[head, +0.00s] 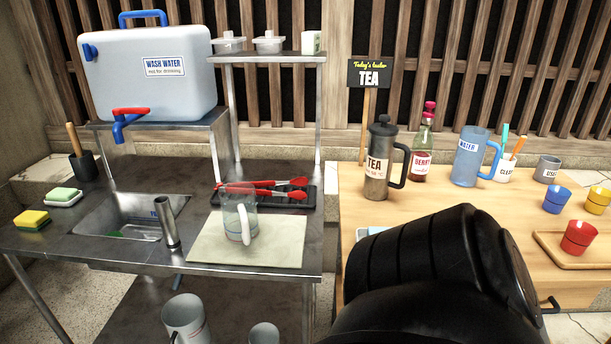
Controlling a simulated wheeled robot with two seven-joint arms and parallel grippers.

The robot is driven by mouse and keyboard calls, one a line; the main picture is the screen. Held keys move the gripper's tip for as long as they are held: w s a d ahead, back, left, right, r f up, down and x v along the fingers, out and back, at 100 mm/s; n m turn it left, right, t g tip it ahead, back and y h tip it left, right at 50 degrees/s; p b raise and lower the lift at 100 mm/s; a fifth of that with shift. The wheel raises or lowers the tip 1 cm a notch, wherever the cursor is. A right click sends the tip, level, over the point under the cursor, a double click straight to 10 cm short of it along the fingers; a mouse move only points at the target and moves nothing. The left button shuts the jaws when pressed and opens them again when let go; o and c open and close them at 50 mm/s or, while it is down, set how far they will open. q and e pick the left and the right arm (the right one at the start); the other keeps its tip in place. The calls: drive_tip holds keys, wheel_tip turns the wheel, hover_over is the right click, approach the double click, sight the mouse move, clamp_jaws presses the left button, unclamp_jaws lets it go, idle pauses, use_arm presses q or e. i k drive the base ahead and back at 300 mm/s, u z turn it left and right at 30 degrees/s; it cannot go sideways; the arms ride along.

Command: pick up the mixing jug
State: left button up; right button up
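A clear jug (239,226) with a white handle, which looks like the mixing jug, stands upright on a pale mat (206,246) on the steel counter. Its handle is toward the front, and the jug looks empty apart from faint markings. A large black rounded part of my own arm fills the lower right foreground. No gripper fingers show, so neither gripper can be placed relative to the jug.
Red tongs (262,187) lie on a black tray (304,198) just behind the jug. A metal cylinder (166,224) stands to its left by the sink (100,222). A wooden table (440,200) at right holds a tea press (376,170) and a water jug (467,160).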

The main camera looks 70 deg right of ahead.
sight(238, 204)
drive_tip(key=z, duration=1.7)
